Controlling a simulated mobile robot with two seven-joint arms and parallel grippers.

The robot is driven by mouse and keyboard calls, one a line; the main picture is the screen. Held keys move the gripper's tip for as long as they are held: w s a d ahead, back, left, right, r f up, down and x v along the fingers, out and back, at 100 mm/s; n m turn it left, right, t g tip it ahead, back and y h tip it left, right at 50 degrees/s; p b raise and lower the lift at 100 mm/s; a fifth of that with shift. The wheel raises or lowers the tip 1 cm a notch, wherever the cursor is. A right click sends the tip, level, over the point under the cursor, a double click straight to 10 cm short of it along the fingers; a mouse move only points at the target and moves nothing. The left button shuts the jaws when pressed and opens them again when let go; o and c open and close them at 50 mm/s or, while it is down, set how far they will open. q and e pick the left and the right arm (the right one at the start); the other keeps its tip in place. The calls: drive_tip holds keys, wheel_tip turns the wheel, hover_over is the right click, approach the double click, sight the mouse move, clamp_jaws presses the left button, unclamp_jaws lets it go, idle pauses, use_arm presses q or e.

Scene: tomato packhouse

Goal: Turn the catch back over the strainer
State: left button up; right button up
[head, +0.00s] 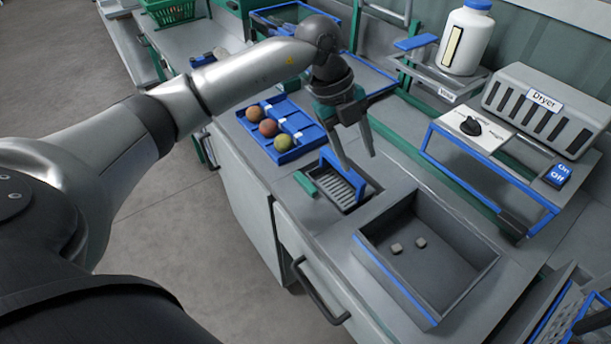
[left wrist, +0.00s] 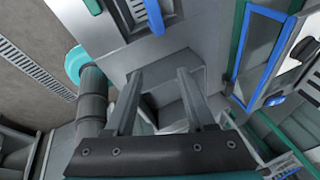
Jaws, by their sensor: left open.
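The strainer (head: 338,187) is a small slotted grate set in the grey worktop, with a blue frame (head: 343,168) standing over it. A short green bar, which looks like the catch (head: 305,183), lies at its left edge; I cannot tell its exact turn. In the left wrist view the strainer (left wrist: 136,14) is at the top, and the green bar (left wrist: 93,7) is left of it. My left gripper (head: 358,162) is open and empty, fingers pointing down, above the back of the strainer in the head view. Its fingers (left wrist: 157,130) show spread in the left wrist view. My right gripper is not in view.
A blue tray (head: 283,153) with several tomatoes lies behind the strainer. A grey basin (head: 378,272) with two small blocks is in front, to the right. The dryer (head: 545,115), a blue-framed station (head: 437,157) and a white bottle (head: 466,42) stand at the right.

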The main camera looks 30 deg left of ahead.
use_arm(q)
drive_tip(key=a+r+n+g+y, duration=0.1)
drive_tip(key=a+r+n+y, duration=0.2)
drive_tip(key=a, duration=0.8)
drive_tip(key=y+b, duration=0.1)
drive_tip(key=b, duration=0.1)
approach(306, 181)
wheel_tip(306, 181, down, 9)
drive_tip(key=shift+d+r, duration=0.1)
drive_tip(key=shift+r, duration=0.05)
clamp_jaws()
